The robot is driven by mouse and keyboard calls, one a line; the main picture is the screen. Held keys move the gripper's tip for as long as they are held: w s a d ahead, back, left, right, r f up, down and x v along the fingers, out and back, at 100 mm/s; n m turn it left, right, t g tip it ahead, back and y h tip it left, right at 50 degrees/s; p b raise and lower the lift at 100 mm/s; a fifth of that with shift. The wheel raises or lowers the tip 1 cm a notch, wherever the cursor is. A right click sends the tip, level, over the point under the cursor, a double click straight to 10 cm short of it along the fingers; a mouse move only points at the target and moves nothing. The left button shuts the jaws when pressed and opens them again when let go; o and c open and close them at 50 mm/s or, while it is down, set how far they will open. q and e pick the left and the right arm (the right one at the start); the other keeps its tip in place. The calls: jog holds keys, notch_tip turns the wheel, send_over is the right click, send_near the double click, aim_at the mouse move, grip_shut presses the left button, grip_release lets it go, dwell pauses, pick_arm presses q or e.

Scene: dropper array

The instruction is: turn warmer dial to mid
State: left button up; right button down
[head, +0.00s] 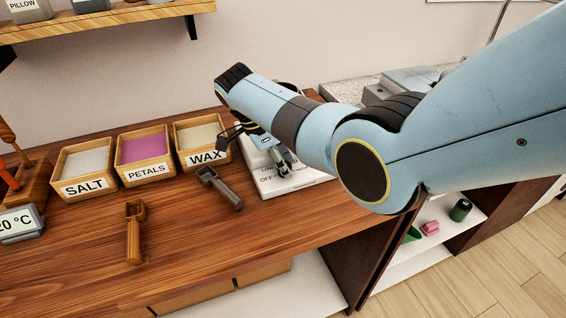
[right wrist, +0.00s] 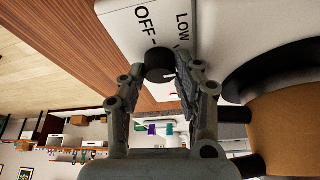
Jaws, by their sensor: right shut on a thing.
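The white warmer (head: 300,181) stands on the wooden counter, partly hidden behind my right arm. Its front panel (right wrist: 125,25) shows the words OFF and LOW in the right wrist view. The dark round dial (right wrist: 158,62) sits below OFF in that view. My right gripper (right wrist: 172,80) is shut on the dial, with its two fingertips at either side of it. In the head view, my right gripper (head: 284,165) points down at the front of the warmer. The dial's pointer direction cannot be read clearly. My left gripper is not in view.
Wooden boxes labelled SALT (head: 84,188), PETALS (head: 148,175) and WAX (head: 206,158) stand left of the warmer. A dark scoop (head: 222,190) lies close to the warmer, and a brown scoop (head: 134,235) lies farther left. The front of the counter is mostly clear.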

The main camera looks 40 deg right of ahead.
jog(key=c, duration=0.9)
grip_release()
jog(key=shift+c, duration=0.2)
jog(key=v, duration=0.8)
jog(key=shift+f, duration=0.1)
